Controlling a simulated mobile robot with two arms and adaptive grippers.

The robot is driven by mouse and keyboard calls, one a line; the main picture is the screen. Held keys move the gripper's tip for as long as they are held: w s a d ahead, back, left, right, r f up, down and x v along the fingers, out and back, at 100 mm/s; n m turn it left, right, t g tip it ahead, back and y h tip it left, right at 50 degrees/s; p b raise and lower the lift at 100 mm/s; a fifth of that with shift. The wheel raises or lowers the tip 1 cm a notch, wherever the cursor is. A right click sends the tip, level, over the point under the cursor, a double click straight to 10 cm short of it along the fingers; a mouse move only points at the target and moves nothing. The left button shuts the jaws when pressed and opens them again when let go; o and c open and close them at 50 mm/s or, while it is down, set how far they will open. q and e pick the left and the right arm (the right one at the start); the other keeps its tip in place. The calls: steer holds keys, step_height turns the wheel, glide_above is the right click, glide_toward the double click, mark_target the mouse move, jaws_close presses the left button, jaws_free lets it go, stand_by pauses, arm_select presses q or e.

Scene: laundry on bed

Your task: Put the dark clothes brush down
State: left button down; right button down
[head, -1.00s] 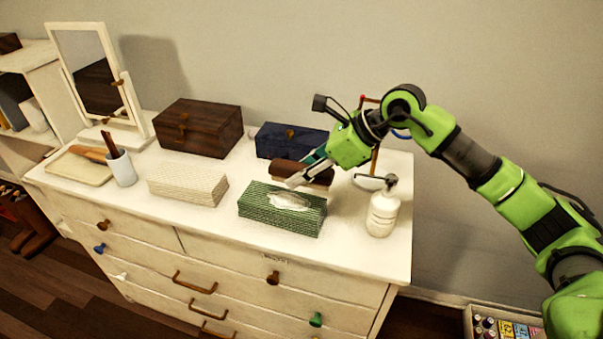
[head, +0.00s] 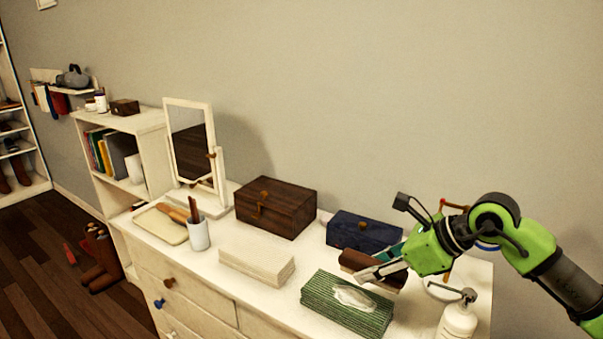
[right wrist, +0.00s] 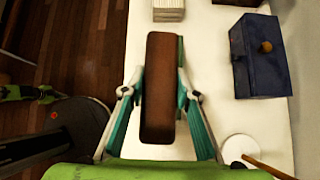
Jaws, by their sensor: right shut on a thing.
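The dark clothes brush (head: 362,261) is brown and long. My right gripper (head: 378,270) is shut on it and holds it over the dresser top (head: 225,245), between the green tissue box (head: 345,306) and the navy box (head: 365,231). In the right wrist view the brush (right wrist: 160,88) lies lengthwise between the two fingers (right wrist: 160,100), with the dresser top below it. I cannot tell how large the gap under the brush is. My left gripper is not in view.
A white woven box (head: 256,266), a dark wooden box (head: 275,207), a cup (head: 198,234), a cream tray (head: 160,224) and a mirror (head: 190,145) stand to the left. A pump bottle (head: 457,322) and a ring stand (head: 440,291) are at the right.

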steer(key=s+d+r+m+t+h, duration=0.2)
steer(key=s+r+m+h, duration=0.4)
steer(key=m, duration=0.4)
steer(key=shift+s+d+r+m+t+h, duration=0.25)
steer(key=shift+r+m+t+h, duration=0.25)
steer(key=shift+r+t, duration=0.4)
steer(key=shift+a, duration=0.1)
